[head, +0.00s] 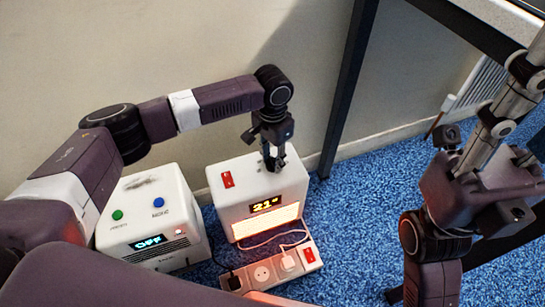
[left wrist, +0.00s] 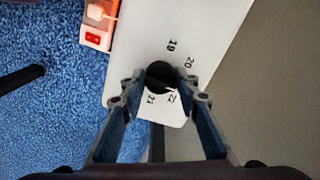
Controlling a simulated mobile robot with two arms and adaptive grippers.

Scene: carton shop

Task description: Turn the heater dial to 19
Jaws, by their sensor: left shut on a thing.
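The heater (head: 232,197) is a white box with a lit display (head: 266,204) reading 21° and a glowing front grille. Its round black dial (left wrist: 158,74) is on the top face, seen in the left wrist view with the printed numbers 19, 20, 22 and 23 around it. The place between 20 and 22 is covered by a finger. My left gripper (head: 273,161) points down at the heater top and is shut on the dial, one finger on each side.
A red switch (head: 228,179) is on the heater top. A power strip (head: 264,273) with plugs and cables lies in front. Left of the heater stands a white box (head: 150,215) with green and blue buttons and a display reading OFF. A wall is close behind; blue carpet is free right.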

